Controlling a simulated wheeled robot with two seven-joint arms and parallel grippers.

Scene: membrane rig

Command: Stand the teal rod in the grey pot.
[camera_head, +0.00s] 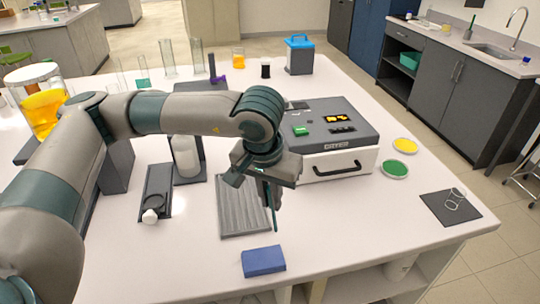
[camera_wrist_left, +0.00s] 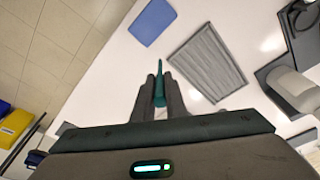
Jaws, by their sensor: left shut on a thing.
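The teal rod (camera_head: 274,218) is thin and points down from my left gripper (camera_head: 268,190), its lower end above the table near the right edge of a grey ribbed mat. In the left wrist view the rod (camera_wrist_left: 159,92) sits between the two fingers of the left gripper (camera_wrist_left: 160,84), which is shut on it. The fingers hide part of the rod. I cannot make out a grey pot for certain in either view. My right gripper is not in view.
The grey ribbed mat (camera_head: 236,222) lies under the left gripper, with a blue block (camera_head: 263,261) in front of it. A white and dark grey machine (camera_head: 335,165) stands behind right. A white bottle (camera_head: 186,157) stands left. The table's front right is mostly clear.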

